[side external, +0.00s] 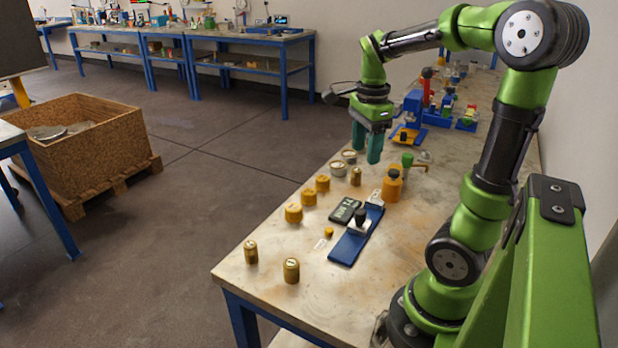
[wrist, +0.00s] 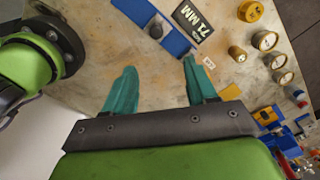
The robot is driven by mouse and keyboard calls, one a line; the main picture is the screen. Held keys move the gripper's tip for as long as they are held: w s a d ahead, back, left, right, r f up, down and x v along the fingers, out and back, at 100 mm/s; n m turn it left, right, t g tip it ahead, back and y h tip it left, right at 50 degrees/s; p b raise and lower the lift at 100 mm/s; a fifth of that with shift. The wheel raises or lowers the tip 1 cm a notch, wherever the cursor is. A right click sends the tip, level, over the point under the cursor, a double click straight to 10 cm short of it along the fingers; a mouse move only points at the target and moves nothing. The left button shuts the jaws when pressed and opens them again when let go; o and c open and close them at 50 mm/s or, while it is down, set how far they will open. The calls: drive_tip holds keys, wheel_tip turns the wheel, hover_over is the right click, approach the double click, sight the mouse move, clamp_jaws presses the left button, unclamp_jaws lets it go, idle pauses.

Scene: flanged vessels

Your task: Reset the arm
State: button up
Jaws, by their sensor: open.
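My gripper (side external: 366,152) is open and empty, with its two teal fingers pointing down above the far part of the workbench (side external: 262,272). In the wrist view my gripper (wrist: 158,68) shows its fingers wide apart, with bare bench top between them. Under and around it stand two grey-rimmed vessels (side external: 338,168), a small brass cylinder (side external: 355,177) and an orange fixture with a dark knob (side external: 392,186). The fingers appear clear of all of these.
Yellow vessels (side external: 294,213) line the bench's left side. Two brass cylinders (side external: 291,270) stand near the front. A blue plate (side external: 347,246) lies beside a display (side external: 345,210). Blue and red fixtures (side external: 413,104) stand behind. A wooden crate (side external: 85,140) is on the floor.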

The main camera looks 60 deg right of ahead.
drive_tip(key=a+r+n+t+y, duration=0.2)
drive_tip(key=a+n+t, duration=0.5)
drive_tip(key=a+n, duration=1.4)
drive_tip(key=shift+w+a+n, duration=0.15)
drive_tip(key=shift+a+n, duration=0.15)
drive_tip(key=shift+a, duration=0.2)
